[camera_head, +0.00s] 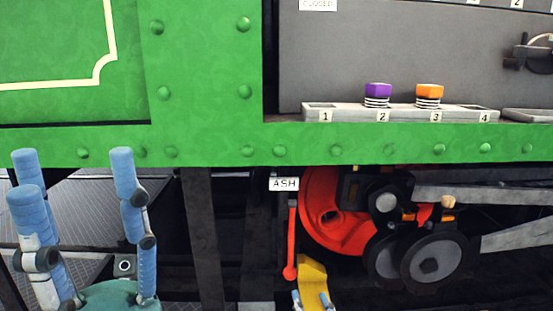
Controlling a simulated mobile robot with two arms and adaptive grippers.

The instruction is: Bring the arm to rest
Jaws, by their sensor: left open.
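My left gripper (75,190) is at the lower left of the head view, its blue-padded fingers pointing up. The fingers are spread wide and nothing is between them. It is in front of the dark gap below the green frame, and its teal palm shows at the bottom edge. Two small blue-tipped parts (311,301) show at the bottom edge by a yellow piece; they may be fingertips of my right gripper, but too little shows to tell.
The green riveted frame (330,146) crosses above the gripper. A numbered rack (348,114) holds a purple-headed bolt (378,90) and an orange-headed bolt (429,91). Below are a red lever (291,240) under an ASH label (284,184), a red wheel (325,212), rods and a yellow chute-like piece (312,275).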

